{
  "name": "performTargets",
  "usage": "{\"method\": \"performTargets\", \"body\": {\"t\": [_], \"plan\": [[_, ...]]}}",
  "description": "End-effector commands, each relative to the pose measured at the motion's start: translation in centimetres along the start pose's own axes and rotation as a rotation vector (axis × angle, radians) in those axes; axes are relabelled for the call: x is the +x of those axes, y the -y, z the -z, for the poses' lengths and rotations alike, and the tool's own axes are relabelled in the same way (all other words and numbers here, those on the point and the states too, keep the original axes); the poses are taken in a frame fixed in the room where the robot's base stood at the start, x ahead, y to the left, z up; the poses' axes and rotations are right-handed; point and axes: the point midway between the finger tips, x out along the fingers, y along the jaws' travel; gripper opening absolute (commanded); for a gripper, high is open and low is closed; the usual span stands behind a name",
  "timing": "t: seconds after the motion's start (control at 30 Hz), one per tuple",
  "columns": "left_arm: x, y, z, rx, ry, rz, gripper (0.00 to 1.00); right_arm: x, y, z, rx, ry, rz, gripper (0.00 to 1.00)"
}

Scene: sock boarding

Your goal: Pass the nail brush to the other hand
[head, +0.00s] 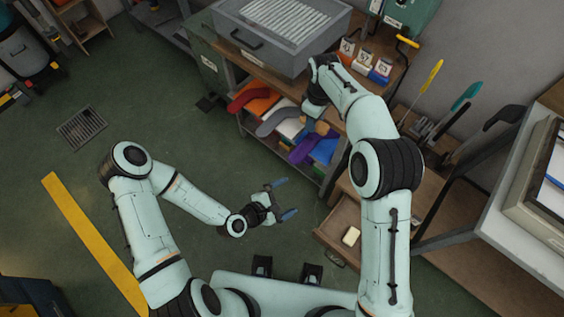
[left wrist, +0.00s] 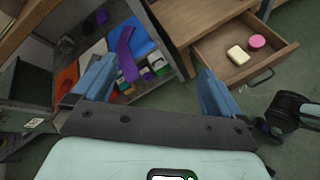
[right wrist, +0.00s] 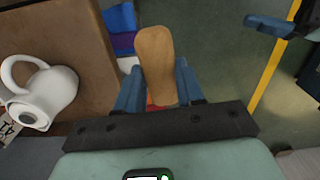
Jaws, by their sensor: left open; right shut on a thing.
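The nail brush (right wrist: 155,55) is a tan wooden oblong in the right wrist view. It is held between the fingers of my right gripper (right wrist: 158,82), with its far end sticking out past them. In the head view my right gripper (head: 314,122) is by the shelf front and the brush (head: 326,130) is small and partly hidden. My left gripper (head: 285,198) is open and empty above the floor, lower and to the left. Its fingers are spread wide in the left wrist view (left wrist: 155,68). The two grippers are apart.
An open drawer (head: 322,234) at right holds a cream soap bar (head: 351,236) and a pink round thing (left wrist: 257,41). A white jug (right wrist: 48,95) stands on the bench.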

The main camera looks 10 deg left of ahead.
Motion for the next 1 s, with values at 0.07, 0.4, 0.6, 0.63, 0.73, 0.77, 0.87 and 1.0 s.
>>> {"method": "performTargets", "body": {"t": [0.07, 0.4, 0.6, 0.63, 0.73, 0.77, 0.87, 1.0], "plan": [[-0.2, -2.7, -1.6, -0.157, 0.071, -0.103, 1.00, 0.0, 0.0, 0.0, 0.000, 0.000, 0.000, 0.07], [-2.7, -10.3, -6.2, -0.620, 0.376, -0.330, 1.00, 0.0, 0.0, 0.0, 0.000, 0.000, 0.000, 0.07], [-2.5, -11.6, -6.9, -0.675, 0.425, -0.349, 1.00, 0.0, 0.0, 0.0, 0.001, 0.000, 0.000, 0.07], [-2.2, -11.7, -7.0, -0.676, 0.425, -0.348, 1.00, 0.0, 0.0, 0.0, 0.001, 0.000, 0.000, 0.07], [-0.9, -12.3, -7.5, -0.674, 0.425, -0.347, 1.00, 0.0, 0.0, 0.0, 0.001, 0.000, 0.000, 0.07], [-0.5, -12.6, -7.6, -0.673, 0.425, -0.347, 1.00, 0.0, 0.0, 0.0, 0.001, 0.000, 0.000, 0.07], [1.2, -13.4, -8.1, -0.673, 0.425, -0.347, 1.00, 0.0, 0.0, 0.0, 0.001, 0.000, 0.000, 0.07], [3.6, -14.6, -8.8, -0.672, 0.423, -0.347, 1.00, 0.0, 0.0, 0.0, 0.000, 0.000, 0.000, 0.07]]}}
